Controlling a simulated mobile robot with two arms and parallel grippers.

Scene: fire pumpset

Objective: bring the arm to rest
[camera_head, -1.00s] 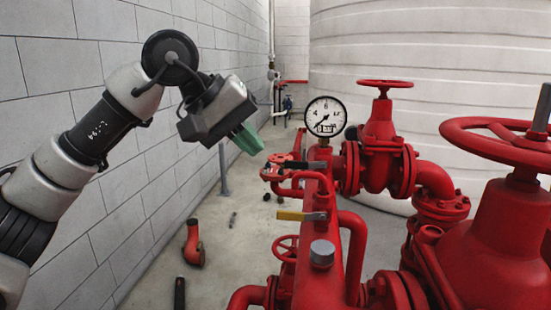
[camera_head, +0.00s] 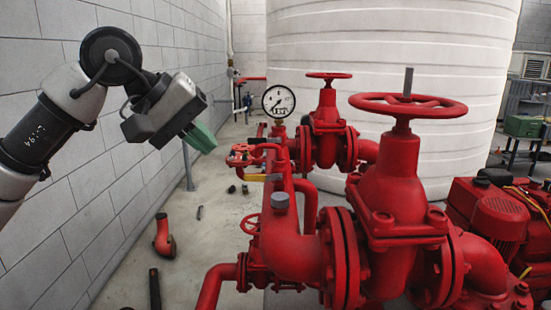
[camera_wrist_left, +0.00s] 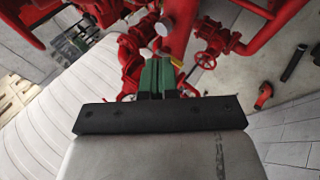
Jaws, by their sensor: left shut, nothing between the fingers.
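My left arm comes in from the left in the head view, bent at the elbow, in front of the grey block wall. Its left gripper (camera_head: 203,139) has green fingers that point down and to the right. They are shut with nothing between them. In the left wrist view the green fingers (camera_wrist_left: 157,74) lie close together, with red pipework beyond them. The gripper hangs in the air left of the pressure gauge (camera_head: 278,101) and appears apart from the pipes. My right gripper is not in view.
Red pump pipework with a large handwheel (camera_head: 407,105) and a smaller handwheel (camera_head: 329,75) fills the middle and right. A white tank (camera_head: 400,50) stands behind. A red pipe elbow (camera_head: 164,240) lies on the floor near the block wall (camera_head: 80,190). A green box (camera_head: 523,126) stands far right.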

